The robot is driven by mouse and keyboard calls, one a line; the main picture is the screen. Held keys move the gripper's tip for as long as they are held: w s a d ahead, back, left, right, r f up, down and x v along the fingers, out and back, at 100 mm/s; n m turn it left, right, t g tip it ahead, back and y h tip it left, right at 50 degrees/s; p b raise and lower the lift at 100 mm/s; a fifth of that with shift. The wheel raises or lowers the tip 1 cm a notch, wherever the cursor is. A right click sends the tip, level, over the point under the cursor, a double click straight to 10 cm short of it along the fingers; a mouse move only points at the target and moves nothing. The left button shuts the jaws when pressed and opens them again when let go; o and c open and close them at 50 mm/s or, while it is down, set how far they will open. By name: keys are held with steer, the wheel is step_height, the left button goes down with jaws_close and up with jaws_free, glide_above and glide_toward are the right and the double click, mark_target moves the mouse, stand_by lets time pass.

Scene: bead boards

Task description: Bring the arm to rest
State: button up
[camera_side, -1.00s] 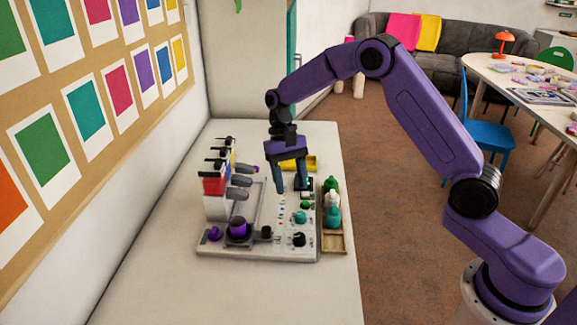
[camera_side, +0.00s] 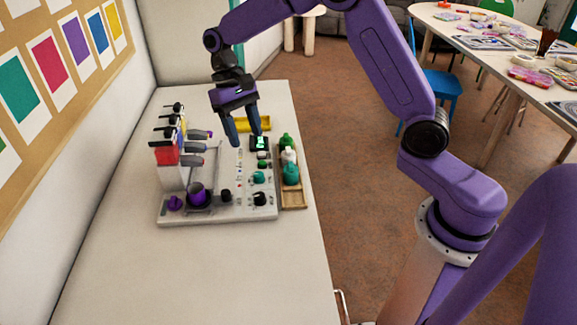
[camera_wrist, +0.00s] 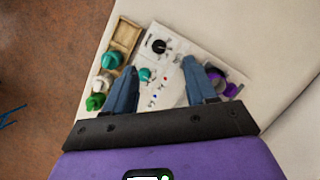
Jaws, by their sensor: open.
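My gripper (camera_side: 246,140) is open above the far part of a pale bead board (camera_side: 240,212) on the white table. It points down, its two blue fingers apart with nothing held between them. In the wrist view my gripper (camera_wrist: 160,67) also shows an empty gap over the board. How high the fingertips are is hard to judge. The purple cup (camera_side: 197,196) stands on the near part of the board, clear of the fingers.
Upright dispensers (camera_side: 168,156) with coloured fronts line the board's left side. A wooden tray (camera_side: 294,200) with several bottles, one teal (camera_side: 291,174), is on the right. A yellow tray (camera_side: 250,124) lies behind the gripper. The near white table (camera_side: 200,275) is clear.

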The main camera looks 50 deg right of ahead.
steer(key=s+d+r+n+t, duration=0.1)
steer(key=s+n, duration=0.6)
steer(key=s, duration=0.8)
steer(key=s+d+r+n+t, duration=0.1)
steer(key=s+d+n+t, duration=0.2)
steer(key=s, duration=1.2)
steer(key=n, duration=0.3)
steer(key=shift+s+d+r+n, duration=0.2)
steer(key=shift+s+r+n, duration=0.1)
steer(key=shift+s+n, duration=0.1)
